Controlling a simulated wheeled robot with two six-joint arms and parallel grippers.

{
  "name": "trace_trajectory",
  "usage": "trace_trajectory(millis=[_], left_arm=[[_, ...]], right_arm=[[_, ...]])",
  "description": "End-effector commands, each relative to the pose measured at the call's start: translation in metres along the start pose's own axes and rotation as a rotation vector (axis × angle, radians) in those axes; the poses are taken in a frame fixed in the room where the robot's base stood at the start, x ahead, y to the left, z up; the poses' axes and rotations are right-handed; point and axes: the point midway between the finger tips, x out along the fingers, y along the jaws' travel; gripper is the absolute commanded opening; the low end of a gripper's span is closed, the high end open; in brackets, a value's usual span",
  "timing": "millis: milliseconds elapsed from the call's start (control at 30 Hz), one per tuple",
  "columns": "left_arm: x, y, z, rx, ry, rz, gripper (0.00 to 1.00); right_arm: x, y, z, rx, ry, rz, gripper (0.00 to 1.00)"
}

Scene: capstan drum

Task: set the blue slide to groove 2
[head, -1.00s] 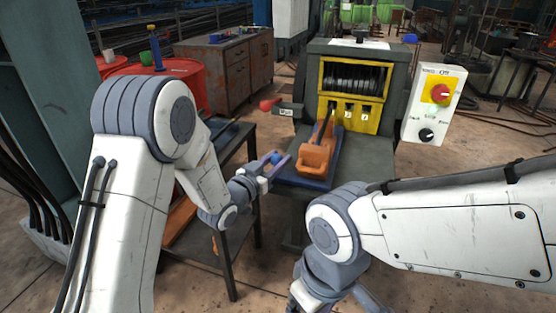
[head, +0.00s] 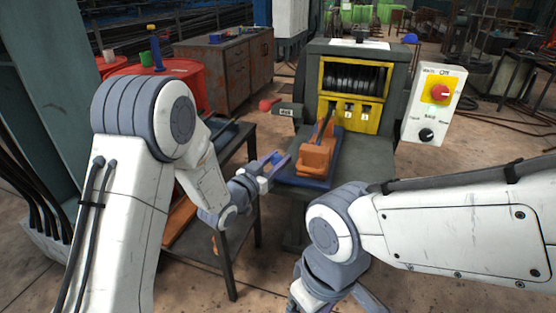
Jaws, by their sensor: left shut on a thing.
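The blue slide (head: 333,178) lies flat on the dark bench in front of the yellow-framed machine. An orange block (head: 314,160) sits on it, and a dark rod runs from the block towards the yellow front. The yellow strip (head: 348,113) below the drum (head: 354,79) carries several small white labels, too small to read surely. My left gripper (head: 273,165) is at the slide's left end, shut on its blue end part, which the fingers mostly hide. My right arm's wrist is at the bottom edge; its fingers are out of the picture.
A red-knobbed lever (head: 269,104) sticks out left of the machine. A white control box (head: 436,104) with a red knob and a black dial stands at the right. A dark side table (head: 235,150) is at the left, red drums (head: 185,88) behind.

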Motion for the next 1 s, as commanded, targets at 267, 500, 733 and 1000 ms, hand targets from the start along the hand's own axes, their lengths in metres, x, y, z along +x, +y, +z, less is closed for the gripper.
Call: trace_trajectory(millis=[267, 500, 733, 1000], left_arm=[[0.010, 0.041, 0.003, 0.000, 0.001, 0.013, 0.00], [0.016, 0.061, 0.001, 0.001, -0.001, 0.006, 0.00], [0.015, 0.059, 0.001, 0.000, -0.003, 0.003, 0.00], [0.015, 0.058, 0.001, 0.000, -0.001, 0.001, 0.71]], right_arm=[[0.016, 0.001, 0.001, 0.000, 0.000, 0.000, 0.83], [0.021, 0.002, 0.001, 0.000, 0.000, 0.000, 0.83], [0.020, 0.001, 0.001, 0.000, 0.000, 0.000, 0.83], [0.020, 0.001, 0.001, 0.000, 0.000, 0.000, 0.83]])
